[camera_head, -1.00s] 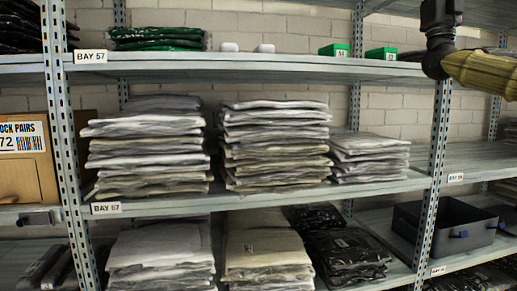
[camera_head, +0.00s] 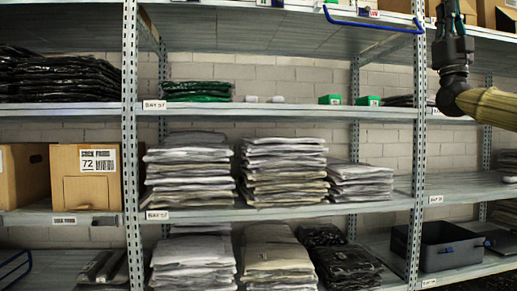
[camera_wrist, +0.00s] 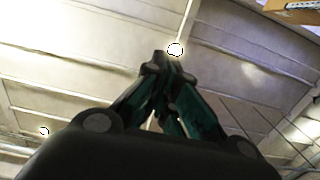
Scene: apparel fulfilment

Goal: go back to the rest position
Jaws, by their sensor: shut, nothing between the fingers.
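My gripper (camera_wrist: 168,62) shows in the wrist view, pointing up toward a pale panelled ceiling. Its dark fingers meet at the tips and hold nothing. In the head view my arm reaches in at the upper right, in front of the right-hand shelf upright; the gripper's fingertips are not seen there. No shelf goods touch the arm, as far as I can see.
Metal shelving (camera_head: 290,213) fills the head view, with stacks of bagged garments (camera_head: 190,170), green-wrapped packs (camera_head: 197,92) and small green boxes (camera_head: 330,100). Cartons (camera_head: 86,175) stand at left. A dark bin (camera_head: 450,247) sits at lower right. A blue bar (camera_head: 372,24) shows at the top.

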